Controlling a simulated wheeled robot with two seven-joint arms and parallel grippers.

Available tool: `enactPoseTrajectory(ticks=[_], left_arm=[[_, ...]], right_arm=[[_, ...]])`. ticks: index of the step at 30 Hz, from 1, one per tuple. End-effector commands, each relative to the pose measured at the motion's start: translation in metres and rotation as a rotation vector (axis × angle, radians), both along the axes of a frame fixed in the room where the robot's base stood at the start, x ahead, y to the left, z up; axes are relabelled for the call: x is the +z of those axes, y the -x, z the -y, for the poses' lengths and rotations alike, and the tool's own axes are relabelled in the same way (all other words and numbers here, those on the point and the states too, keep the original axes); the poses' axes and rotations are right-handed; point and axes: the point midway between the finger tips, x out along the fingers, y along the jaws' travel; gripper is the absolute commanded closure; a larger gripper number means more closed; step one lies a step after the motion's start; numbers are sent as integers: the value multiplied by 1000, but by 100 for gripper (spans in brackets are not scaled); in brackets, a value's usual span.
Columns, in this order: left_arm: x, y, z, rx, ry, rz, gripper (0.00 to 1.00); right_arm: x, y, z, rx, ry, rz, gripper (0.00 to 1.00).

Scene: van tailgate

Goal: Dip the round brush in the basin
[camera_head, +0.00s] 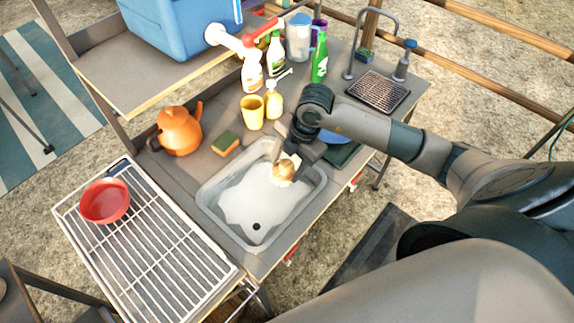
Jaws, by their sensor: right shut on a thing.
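The grey basin (213,207) is set in the counter, with a whitish, foamy-looking patch and a dark drain spot inside. My right gripper (290,160) is over the basin's upper right part, shut on the round brush (284,171). The brush has a tan, rounded head that shows just below the fingers. Whether the brush touches the basin's contents I cannot tell. The fingers and the brush's upper part are largely hidden by the gripper and wrist. My left gripper is not in view.
A red bowl (104,201) sits on the wire rack (150,258) at left. An orange kettle (179,131), a sponge (225,143), a yellow cup (252,112) and several bottles stand behind the basin. A dark drain tray (378,91) lies at the back right.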

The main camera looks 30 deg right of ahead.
Motion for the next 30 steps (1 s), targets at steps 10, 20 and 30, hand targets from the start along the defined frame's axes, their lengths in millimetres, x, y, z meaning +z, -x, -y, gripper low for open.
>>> enactPoseTrajectory(ticks=[10, 20, 30], left_arm=[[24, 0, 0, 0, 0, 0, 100], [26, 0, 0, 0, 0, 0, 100], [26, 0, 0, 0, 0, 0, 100]], right_arm=[[31, 0, 0, 0, 0, 0, 66], [36, 0, 0, 0, 0, 0, 66], [36, 0, 0, 0, 0, 0, 66]])
